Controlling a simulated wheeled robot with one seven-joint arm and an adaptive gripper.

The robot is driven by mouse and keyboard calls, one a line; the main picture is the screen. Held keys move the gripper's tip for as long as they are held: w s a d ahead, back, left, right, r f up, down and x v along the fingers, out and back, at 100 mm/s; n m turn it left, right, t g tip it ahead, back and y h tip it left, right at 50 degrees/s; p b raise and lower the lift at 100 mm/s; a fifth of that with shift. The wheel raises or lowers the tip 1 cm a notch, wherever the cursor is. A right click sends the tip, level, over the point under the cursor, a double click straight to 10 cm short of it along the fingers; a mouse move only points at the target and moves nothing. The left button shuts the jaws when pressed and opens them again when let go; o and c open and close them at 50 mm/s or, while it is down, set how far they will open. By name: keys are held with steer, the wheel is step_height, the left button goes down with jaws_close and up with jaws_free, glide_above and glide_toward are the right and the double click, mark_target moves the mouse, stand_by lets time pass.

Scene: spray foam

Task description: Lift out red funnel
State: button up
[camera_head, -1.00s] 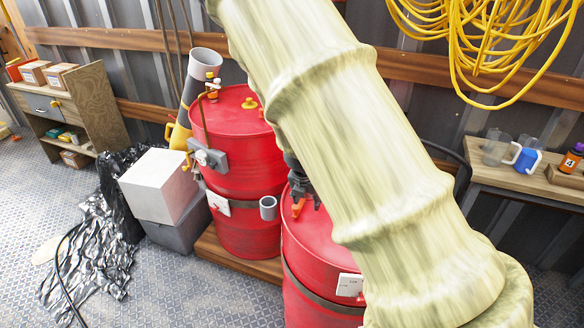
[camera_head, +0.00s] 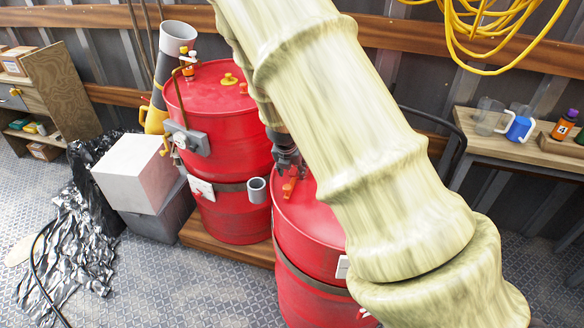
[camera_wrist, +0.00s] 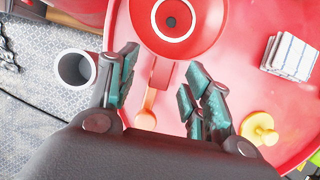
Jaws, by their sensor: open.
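A round red funnel (camera_wrist: 178,22), with a pale inner ring and a dark centre, lies at the top of the wrist view over the red drum top (camera_wrist: 230,80). In the head view my arm hides it. My gripper (camera_wrist: 165,72) is open, its fingers spread just below the funnel in that view, with nothing held. A red-orange strip (camera_wrist: 148,105) with a rounded end lies between the fingers. In the head view my gripper (camera_head: 287,160) is over the far part of the near red drum (camera_head: 305,215), close to an orange piece (camera_head: 289,186).
A grey cup (camera_wrist: 75,69) is at the drum's side. A yellow knob (camera_wrist: 259,128) and a folded checked cloth (camera_wrist: 289,56) are on the top. A second red drum (camera_head: 228,140) with pipe fittings stands beside it. The side table (camera_head: 500,150) is at right.

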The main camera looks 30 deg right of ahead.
steer(key=shift+w+d+f, duration=0.2)
steer(key=shift+w+f, duration=0.35)
steer(key=shift+f, duration=0.35)
steer(key=shift+w+d+f+b, duration=0.1)
steer(key=shift+d+f+b, duration=0.15)
steer(key=shift+b, duration=0.1)
steer(key=shift+s, duration=0.2)
steer(key=shift+s+d+r, duration=0.1)
steer(key=shift+s+r, duration=0.2)
steer(key=shift+s, duration=0.25)
steer(key=shift+w+f, duration=0.35)
steer(key=shift+w, duration=0.1)
steer(key=shift+w+f, duration=0.1)
steer(key=shift+w, duration=0.05)
steer(key=shift+c, duration=1)
steer(key=shift+s+r, duration=0.25)
steer(key=shift+s, duration=0.05)
steer(key=c, duration=0.7)
jaws_close()
steer(key=shift+r+p, duration=0.9)
steer(key=shift+r, duration=0.45)
